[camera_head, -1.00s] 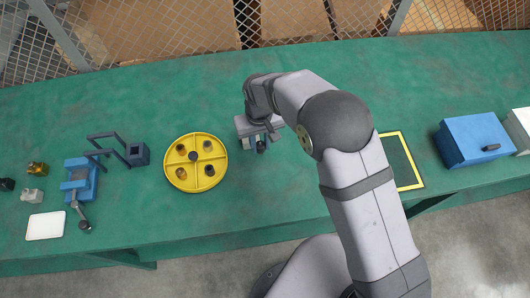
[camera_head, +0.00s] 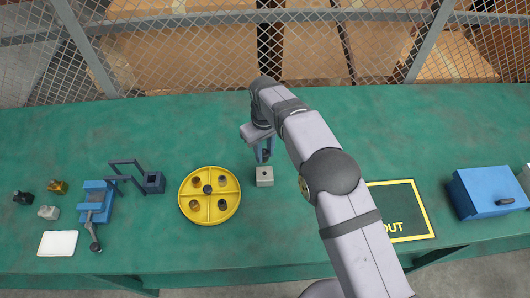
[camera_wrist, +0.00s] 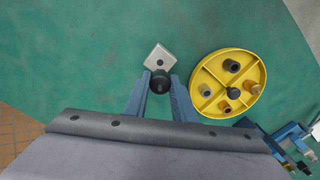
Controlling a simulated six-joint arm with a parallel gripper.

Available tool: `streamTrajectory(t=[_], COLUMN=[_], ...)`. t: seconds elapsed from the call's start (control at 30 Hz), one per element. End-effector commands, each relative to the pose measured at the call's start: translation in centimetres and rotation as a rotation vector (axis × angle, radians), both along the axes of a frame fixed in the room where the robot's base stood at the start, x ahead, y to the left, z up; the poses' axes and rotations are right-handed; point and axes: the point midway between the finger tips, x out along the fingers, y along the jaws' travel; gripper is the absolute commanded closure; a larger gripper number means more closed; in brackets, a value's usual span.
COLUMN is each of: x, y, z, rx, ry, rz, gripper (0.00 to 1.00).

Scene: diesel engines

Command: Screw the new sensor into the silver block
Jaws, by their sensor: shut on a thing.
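The silver block (camera_head: 264,176) is a small pale cube with a dark hole in its top, standing on the green table to the right of the yellow tray. It also shows in the wrist view (camera_wrist: 157,54). My gripper (camera_head: 264,155) is behind the block in the head view. Its blue fingers (camera_wrist: 160,86) are shut on a dark, round-topped sensor (camera_wrist: 160,79), which overlaps the block's near corner in the wrist view. The sensor's lower end is hidden, and I cannot tell its height above the table. The block's hole stays visible, clear of the sensor.
The round yellow tray (camera_head: 209,221) has several small parts in its compartments. A blue vise-like fixture (camera_head: 96,203), small blocks and a white plate (camera_head: 58,244) are at left. The yellow-edged OUT mat (camera_head: 405,205) and a blue box (camera_head: 490,193) are at right. Mesh fencing stands behind.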

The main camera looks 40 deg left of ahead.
Motion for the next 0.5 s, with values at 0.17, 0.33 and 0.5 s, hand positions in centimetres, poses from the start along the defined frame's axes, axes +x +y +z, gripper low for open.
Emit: streamTrajectory(t=[0.17,0.33,0.5], x=[0.0,0.0,0.0], y=[0.0,0.0,0.0], z=[-0.7,-1.7,-2.9], rx=[0.0,-0.001,0.0], ry=[0.0,0.0,0.0], rz=[-0.001,-0.002,-0.002], gripper=[1.0,1.0,1.0])
